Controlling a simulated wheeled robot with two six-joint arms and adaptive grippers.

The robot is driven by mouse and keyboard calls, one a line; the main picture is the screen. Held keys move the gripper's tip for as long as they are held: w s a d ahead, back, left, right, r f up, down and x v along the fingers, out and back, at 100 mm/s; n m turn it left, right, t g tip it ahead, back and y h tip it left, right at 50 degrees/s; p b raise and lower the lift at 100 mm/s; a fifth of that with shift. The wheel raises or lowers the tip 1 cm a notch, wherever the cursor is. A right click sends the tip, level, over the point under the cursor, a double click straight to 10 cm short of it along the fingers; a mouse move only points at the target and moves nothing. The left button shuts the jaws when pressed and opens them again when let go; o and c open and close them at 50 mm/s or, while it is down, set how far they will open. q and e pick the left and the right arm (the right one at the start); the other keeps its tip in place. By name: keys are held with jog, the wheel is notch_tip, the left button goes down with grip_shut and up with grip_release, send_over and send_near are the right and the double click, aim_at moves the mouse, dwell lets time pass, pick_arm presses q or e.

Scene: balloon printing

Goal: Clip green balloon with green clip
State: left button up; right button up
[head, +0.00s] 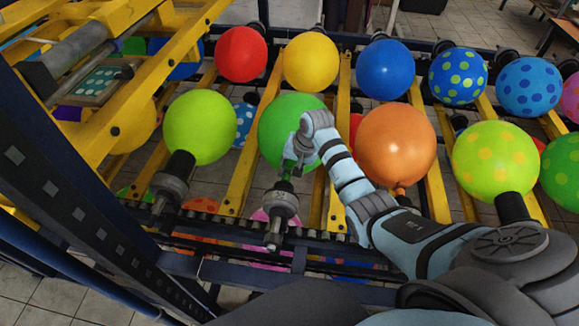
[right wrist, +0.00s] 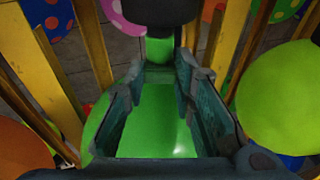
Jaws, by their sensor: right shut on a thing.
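The green balloon (head: 277,125) sits on the rack in the middle of the head view, above a grey metal nozzle (head: 277,206). My right gripper (head: 291,165) is at its lower front side, near the neck, and hides part of it. In the right wrist view the right gripper (right wrist: 160,78) has its fingers on both sides of the green balloon (right wrist: 155,120). It is shut on the balloon, with green neck (right wrist: 159,49) showing beyond the fingers below a dark nozzle. I cannot make out a separate green clip. My left gripper is not in view.
Red (head: 241,54), yellow (head: 311,61) and blue (head: 385,69) balloons line the back. Yellow rails (head: 245,175) run between them.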

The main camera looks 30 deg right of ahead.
jog(key=shift+f, duration=0.1)
jog(key=o, duration=1)
jog(key=v, duration=0.6)
jog(key=w+d+p+v, duration=0.1)
jog(key=v, duration=0.2)
